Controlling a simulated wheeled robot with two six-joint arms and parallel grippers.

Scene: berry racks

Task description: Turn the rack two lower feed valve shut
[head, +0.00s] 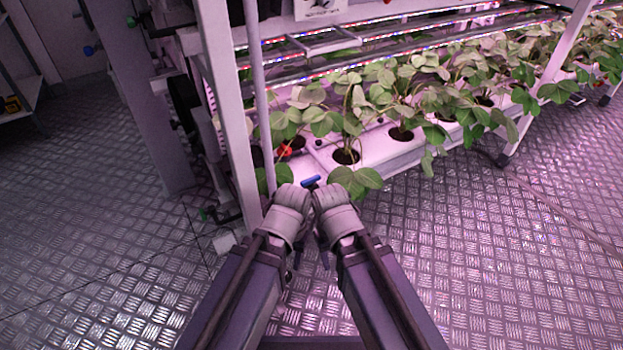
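A small blue handle (311,182) shows just beyond the ends of my two arms, at the lower front of the plant rack. I cannot tell whether it is the lower feed valve of rack two, or how it is turned. My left gripper (293,195) and my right gripper (327,198) are close together in front of it. Their fingers are hidden behind my wrists, so I cannot see whether either touches the handle. A green handle (205,214) sits low by the rack post at the left. A blue knob (90,50) and a green knob (131,22) are at the upper left.
The white rack post (232,120) and a thin pipe (258,100) rise just left of my grippers. A white trough (382,153) with leafy plants (395,105) runs to the right. A red fruit (284,151) hangs near the post. The metal floor (470,270) is clear at the right.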

